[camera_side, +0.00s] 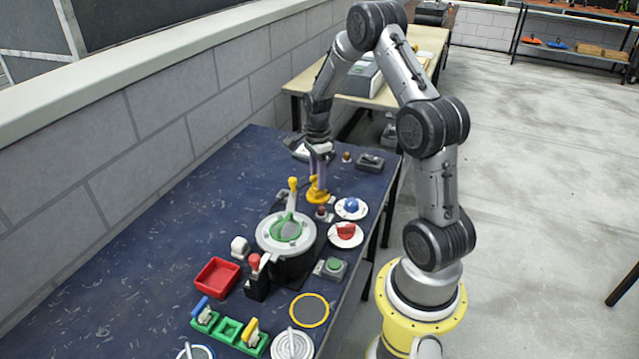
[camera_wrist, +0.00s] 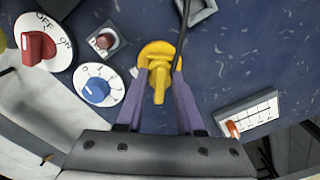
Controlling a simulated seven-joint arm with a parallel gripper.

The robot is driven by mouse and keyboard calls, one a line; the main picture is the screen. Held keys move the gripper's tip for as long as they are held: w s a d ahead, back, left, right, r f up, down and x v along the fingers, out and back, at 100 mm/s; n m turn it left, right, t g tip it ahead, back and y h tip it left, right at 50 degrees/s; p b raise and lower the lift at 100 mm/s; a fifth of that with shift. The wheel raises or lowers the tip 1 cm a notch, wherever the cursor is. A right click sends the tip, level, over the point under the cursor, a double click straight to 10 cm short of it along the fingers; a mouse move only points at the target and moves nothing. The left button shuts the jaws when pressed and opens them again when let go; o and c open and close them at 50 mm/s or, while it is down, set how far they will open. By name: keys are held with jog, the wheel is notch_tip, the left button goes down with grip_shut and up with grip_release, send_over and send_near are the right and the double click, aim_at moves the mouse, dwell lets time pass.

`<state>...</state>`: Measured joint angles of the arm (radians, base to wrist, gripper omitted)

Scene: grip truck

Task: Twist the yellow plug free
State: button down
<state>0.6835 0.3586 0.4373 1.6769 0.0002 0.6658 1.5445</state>
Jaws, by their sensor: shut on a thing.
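The yellow plug (camera_side: 318,188) stands on the blue table top, at the far part of the group of controls. In the wrist view the yellow plug (camera_wrist: 160,88) sits between my two purple fingers, with a dark cable running up from it. My gripper (camera_side: 319,172) reaches down from above and is shut on the plug. In the wrist view my gripper (camera_wrist: 159,92) has a finger on each side of the plug's raised grip. The plug's underside and any socket below it are hidden.
A blue dial (camera_wrist: 95,90), a red OFF/ON knob (camera_wrist: 38,46) and a red button (camera_wrist: 104,41) lie left of the plug in the wrist view. A slider box (camera_wrist: 247,118) lies to the right. A round grey device (camera_side: 286,233) with a yellow-topped lever stands nearby in the side view.

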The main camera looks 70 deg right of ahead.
jog(key=n, duration=0.5)
jog(key=shift+s+a+f, duration=0.15)
jog(key=shift+s+f, duration=0.05)
jog(key=shift+f, duration=0.15)
jog(key=n, duration=0.4)
jog(key=c, duration=0.8)
grip_release()
jog(key=shift+r, duration=0.15)
jog(key=shift+w+r, duration=0.1)
jog(key=shift+r, duration=3.8)
